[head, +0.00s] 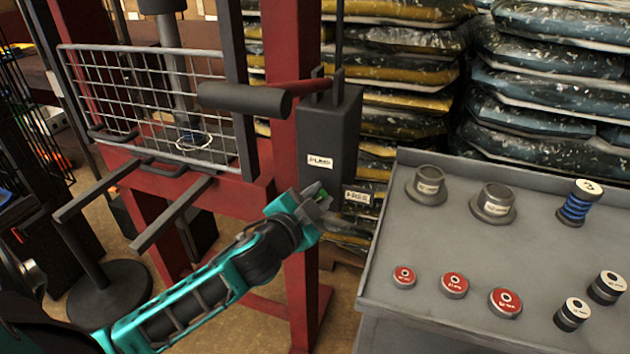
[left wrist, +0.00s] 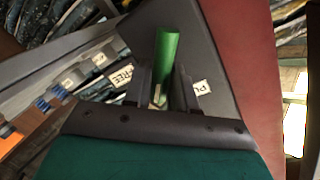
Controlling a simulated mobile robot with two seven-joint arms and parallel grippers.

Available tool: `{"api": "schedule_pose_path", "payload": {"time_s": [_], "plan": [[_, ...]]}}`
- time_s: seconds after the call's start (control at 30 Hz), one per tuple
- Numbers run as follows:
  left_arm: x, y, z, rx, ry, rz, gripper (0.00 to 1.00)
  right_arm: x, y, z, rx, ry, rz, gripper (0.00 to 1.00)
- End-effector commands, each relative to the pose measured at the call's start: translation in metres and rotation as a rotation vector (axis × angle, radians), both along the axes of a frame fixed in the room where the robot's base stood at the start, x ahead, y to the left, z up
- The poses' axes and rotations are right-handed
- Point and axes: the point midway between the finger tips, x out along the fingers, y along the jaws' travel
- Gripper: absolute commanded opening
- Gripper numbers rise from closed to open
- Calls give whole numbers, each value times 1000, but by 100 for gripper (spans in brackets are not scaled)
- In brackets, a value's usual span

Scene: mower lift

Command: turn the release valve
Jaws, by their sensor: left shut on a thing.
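The release valve's green handle (left wrist: 167,55) stands out between the two fingers of my left gripper (left wrist: 163,88) in the left wrist view. The fingers are shut on it. In the head view my left gripper (head: 320,201) is at the lower end of the dark pump box (head: 330,130), and only a small green bit of the handle (head: 311,189) shows past the fingers. The rest of the valve is hidden behind the gripper. The box carries a white label reading PUMP (head: 320,161). My right gripper is not in view.
The red press frame (head: 300,250) stands right beside my left gripper. A pump lever with a dark grip (head: 245,99) is above it. A grey table (head: 400,240) with several pucks and spools is to the right. Stacked bags (head: 400,70) fill the back.

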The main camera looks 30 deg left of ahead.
Motion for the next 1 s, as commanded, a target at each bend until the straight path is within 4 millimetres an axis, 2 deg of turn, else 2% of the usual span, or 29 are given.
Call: {"api": "schedule_pose_path", "payload": {"time_s": [0.03,0.43,0.7,1.0], "plan": [[1,3,7,47,9,9,0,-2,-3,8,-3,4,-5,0],[2,-1,2,414,94,8,0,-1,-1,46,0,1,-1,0],[3,-2,-1,619,141,10,0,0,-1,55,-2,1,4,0],[3,-2,-4,751,172,10,0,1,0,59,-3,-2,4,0]]}}
